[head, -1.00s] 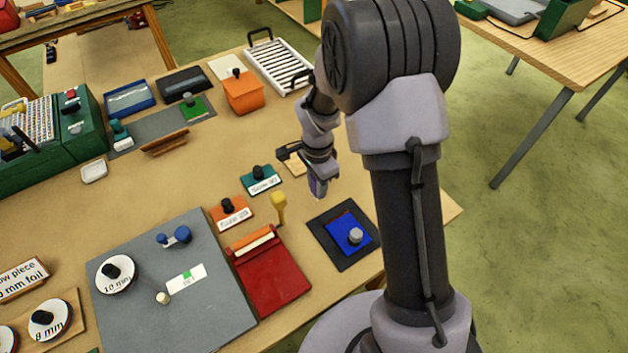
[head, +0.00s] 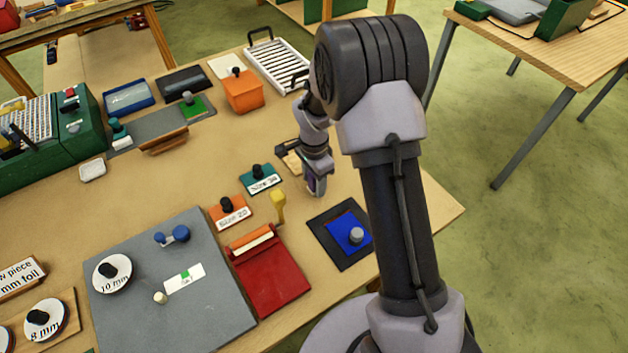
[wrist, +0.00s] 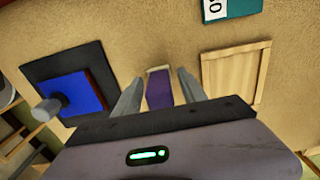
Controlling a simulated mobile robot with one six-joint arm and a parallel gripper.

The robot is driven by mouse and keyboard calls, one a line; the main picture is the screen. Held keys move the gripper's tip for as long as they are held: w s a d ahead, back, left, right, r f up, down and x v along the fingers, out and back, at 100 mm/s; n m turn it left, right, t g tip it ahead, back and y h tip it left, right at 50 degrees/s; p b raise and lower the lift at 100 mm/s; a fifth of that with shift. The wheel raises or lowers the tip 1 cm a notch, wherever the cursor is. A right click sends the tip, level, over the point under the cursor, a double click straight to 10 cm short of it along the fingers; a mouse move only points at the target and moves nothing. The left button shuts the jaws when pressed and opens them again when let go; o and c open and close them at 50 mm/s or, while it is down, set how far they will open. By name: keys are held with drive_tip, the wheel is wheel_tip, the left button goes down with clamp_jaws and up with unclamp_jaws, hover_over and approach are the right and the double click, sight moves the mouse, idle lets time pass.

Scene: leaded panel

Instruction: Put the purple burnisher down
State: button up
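The purple burnisher (wrist: 159,92) shows between the two fingers of my gripper (wrist: 160,80) in the wrist view, with a pale end pointing away from the gripper body. My gripper appears shut on it, though the exact contact is hard to see. In the head view my gripper (head: 316,190) points down over the table, with a little purple showing at its fingers. It is between the teal block and the dark mat. A shallow wooden tray (wrist: 235,75) lies to the right of the fingers in the wrist view and looks empty.
A dark mat (head: 324,246) with a blue sheet and a grey-knobbed piece lies in front of my gripper. A teal labelled block (head: 262,179), an orange labelled block (head: 229,211) and a red board (head: 270,280) are to the left.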

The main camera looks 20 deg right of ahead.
drive_tip(key=shift+r, duration=0.1)
drive_tip(key=s+a+r+n+t+p, duration=0.15)
drive_tip(key=s+r, duration=0.25)
drive_tip(key=r, duration=0.9)
drive_tip(key=s+r+n+t+p, duration=0.1)
drive_tip(key=s+r+n+p, duration=0.15)
drive_tip(key=r, duration=0.95)
drive_tip(key=s+a+r+n+t+y, duration=0.1)
drive_tip(key=s+r+n, duration=0.2)
drive_tip(key=s, duration=0.6)
drive_tip(key=s+a+r+n+t+y, duration=0.1)
drive_tip(key=s+r+n+t, duration=0.1)
drive_tip(key=s, duration=0.7)
wheel_tip(320, 180, up, 2)
drive_tip(key=shift+s+a+r+n+b, duration=0.1)
drive_tip(key=shift+s+a+n+b, duration=0.1)
drive_tip(key=shift+s+n+b, duration=0.25)
drive_tip(key=shift+w, duration=0.1)
